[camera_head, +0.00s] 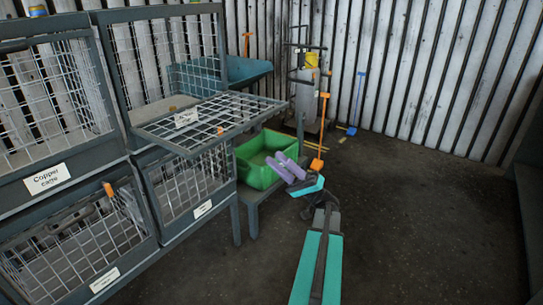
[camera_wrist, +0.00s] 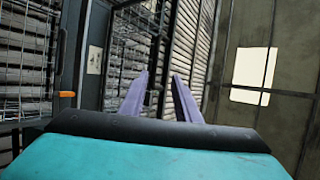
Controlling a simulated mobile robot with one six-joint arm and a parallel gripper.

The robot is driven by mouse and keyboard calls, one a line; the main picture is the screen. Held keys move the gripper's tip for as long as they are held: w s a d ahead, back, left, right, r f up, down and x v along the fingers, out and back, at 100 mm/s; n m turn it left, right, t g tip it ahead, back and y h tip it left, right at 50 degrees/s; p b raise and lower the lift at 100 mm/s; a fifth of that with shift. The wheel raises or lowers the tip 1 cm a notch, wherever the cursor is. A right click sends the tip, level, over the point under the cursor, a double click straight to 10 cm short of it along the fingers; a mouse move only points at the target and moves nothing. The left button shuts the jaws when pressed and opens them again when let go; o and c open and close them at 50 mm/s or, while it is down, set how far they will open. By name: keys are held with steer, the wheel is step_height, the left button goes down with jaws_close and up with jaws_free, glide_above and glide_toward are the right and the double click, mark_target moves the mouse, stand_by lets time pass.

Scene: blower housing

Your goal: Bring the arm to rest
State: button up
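My gripper (camera_head: 277,160) has two purple fingers and a teal wrist, at the end of my teal arm. In the head view it is in front of the right part of a green bin (camera_head: 250,175), and I cannot tell how far apart they are. In the wrist view the gripper (camera_wrist: 160,76) has its fingers apart, with only distant background between them. It holds nothing. My arm reaches up from the lower middle of the head view.
Wire cages stand at the left; one mesh door (camera_head: 215,122) is folded out flat beside the green bin. An orange shovel (camera_head: 320,130), a blue shovel (camera_head: 357,105) and a hand truck with a grey cylinder (camera_head: 305,95) stand behind. The dark floor (camera_head: 430,210) at the right is clear.

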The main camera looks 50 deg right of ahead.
steer(key=shift+s+d+f, duration=0.1)
steer(key=shift+s+f, duration=0.05)
steer(key=shift+f, duration=0.05)
stand_by(0.5)
